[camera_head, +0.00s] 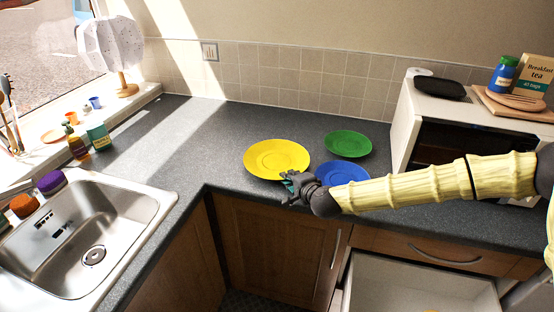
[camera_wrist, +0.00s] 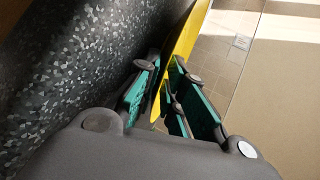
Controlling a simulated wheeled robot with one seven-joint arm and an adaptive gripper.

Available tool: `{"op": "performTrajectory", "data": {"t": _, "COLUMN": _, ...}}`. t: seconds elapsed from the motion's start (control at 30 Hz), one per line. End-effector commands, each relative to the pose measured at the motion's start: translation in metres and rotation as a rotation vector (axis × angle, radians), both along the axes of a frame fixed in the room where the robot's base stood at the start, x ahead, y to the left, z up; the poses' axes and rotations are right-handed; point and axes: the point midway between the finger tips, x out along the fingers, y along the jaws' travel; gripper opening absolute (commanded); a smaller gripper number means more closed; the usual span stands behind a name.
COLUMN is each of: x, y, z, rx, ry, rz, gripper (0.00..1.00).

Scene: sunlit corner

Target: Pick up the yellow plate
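The yellow plate (camera_head: 276,157) lies on the grey counter in the head view. My gripper (camera_head: 290,184) is at its near edge, reaching in from the right. In the wrist view, the plate's rim (camera_wrist: 184,42) passes between the green-padded fingers of my gripper (camera_wrist: 164,78). The fingers stand apart, with a gap beside the rim, so the gripper looks open around it. The near edge of the plate is partly hidden by the gripper in the head view.
A green plate (camera_head: 347,144) and a blue plate (camera_head: 342,173) lie to the right, the blue one partly behind my arm. A white microwave (camera_head: 402,120) stands further right. The sink (camera_head: 95,240) is at left. An open drawer (camera_head: 420,285) is below. Counter left of the yellow plate is clear.

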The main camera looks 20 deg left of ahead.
Motion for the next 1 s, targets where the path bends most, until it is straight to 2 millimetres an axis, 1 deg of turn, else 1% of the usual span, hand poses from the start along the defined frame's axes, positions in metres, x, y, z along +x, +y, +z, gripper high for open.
{"op": "performTrajectory", "data": {"t": 0.1, "x": 0.0050, "y": 0.0037, "z": -0.0021, "rx": 0.000, "ry": 0.000, "rz": 0.000, "gripper": 0.11}}
{"op": "performTrajectory", "data": {"t": 0.33, "x": 0.0059, "y": 0.0045, "z": -0.0033, "rx": 0.000, "ry": 0.000, "rz": 0.000, "gripper": 0.11}}
{"op": "performTrajectory", "data": {"t": 0.37, "x": 0.0058, "y": 0.0044, "z": -0.0033, "rx": 0.000, "ry": 0.000, "rz": 0.000, "gripper": 0.09}}
{"op": "performTrajectory", "data": {"t": 0.4, "x": 0.0058, "y": 0.0044, "z": -0.0033, "rx": 0.000, "ry": 0.000, "rz": 0.000, "gripper": 0.02}}
{"op": "performTrajectory", "data": {"t": 0.43, "x": 0.0058, "y": 0.0043, "z": -0.0033, "rx": 0.000, "ry": 0.000, "rz": 0.000, "gripper": 0.00}}
{"op": "performTrajectory", "data": {"t": 0.87, "x": 0.0060, "y": 0.0041, "z": -0.0021, "rx": 0.000, "ry": -0.002, "rz": -0.001, "gripper": 0.00}}
{"op": "performTrajectory", "data": {"t": 1.0, "x": 0.0062, "y": 0.0042, "z": 0.0016, "rx": 0.000, "ry": -0.003, "rz": 0.000, "gripper": 0.00}}
